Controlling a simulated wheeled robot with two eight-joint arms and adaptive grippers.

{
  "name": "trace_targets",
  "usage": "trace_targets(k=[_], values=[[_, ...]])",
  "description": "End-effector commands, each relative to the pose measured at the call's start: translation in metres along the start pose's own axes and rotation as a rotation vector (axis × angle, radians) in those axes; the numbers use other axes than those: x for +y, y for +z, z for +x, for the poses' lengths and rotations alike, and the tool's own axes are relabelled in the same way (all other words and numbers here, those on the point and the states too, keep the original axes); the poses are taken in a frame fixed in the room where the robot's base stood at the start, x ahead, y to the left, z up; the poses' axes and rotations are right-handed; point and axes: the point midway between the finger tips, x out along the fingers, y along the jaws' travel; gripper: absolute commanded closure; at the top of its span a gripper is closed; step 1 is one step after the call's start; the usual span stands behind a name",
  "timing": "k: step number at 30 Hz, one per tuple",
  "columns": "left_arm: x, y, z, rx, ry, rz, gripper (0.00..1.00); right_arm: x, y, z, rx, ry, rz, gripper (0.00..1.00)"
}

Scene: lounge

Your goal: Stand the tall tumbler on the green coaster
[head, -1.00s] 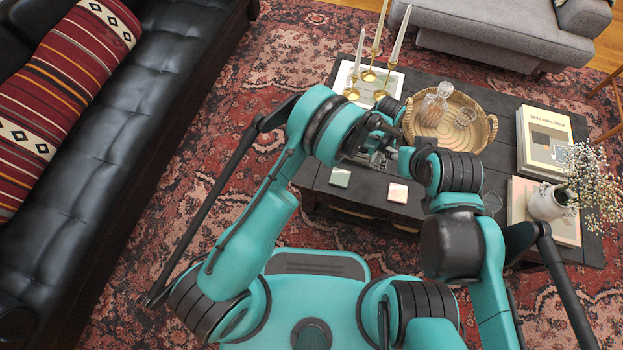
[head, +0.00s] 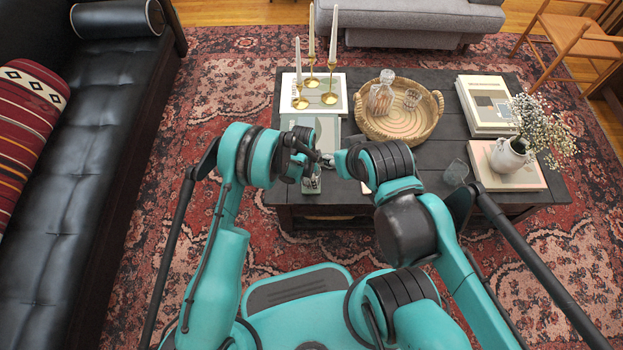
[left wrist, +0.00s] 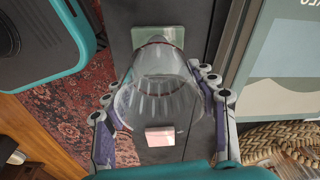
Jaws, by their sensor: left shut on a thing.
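The clear tall tumbler (left wrist: 160,95) is between the two fingers of my left gripper (left wrist: 162,112), which is shut on it. In the head view the tumbler (head: 312,183) shows just below my left gripper (head: 308,166), at the table's near edge. The green coaster (left wrist: 150,33) lies behind the tumbler's far end in the left wrist view, partly covered by it. I cannot tell whether the tumbler touches it. In the head view the coaster is mostly hidden behind the glass. My right gripper (head: 328,160) is close beside the left one; its fingers are too small to read.
A pink coaster (left wrist: 160,136) lies to the right of the green one on the dark table (head: 440,150). A short glass (head: 456,172), a wicker tray (head: 432,120) with decanter, brass candlesticks (head: 331,97), books (head: 487,105) and a flower vase (head: 508,154) stand around.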

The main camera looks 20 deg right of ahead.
Motion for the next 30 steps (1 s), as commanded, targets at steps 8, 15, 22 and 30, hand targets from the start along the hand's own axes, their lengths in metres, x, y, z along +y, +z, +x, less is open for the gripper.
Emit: trace_targets(k=[8,15,22,30], values=[[0.001,0.005,0.015,0.0,0.0,0.005,0.81,0.0,0.004,0.005,0.0,0.0,0.0,0.6],[0.001,0.006,0.018,0.0,0.0,0.004,0.3,0.0,0.004,0.005,0.0,0.0,0.0,0.6],[0.001,0.006,0.018,0.0,0.0,0.004,0.22,0.0,0.004,0.005,0.0,0.0,0.0,0.6],[0.001,0.005,0.002,0.0,0.0,0.004,0.22,0.0,0.0,0.0,0.0,0.0,0.0,0.6]])
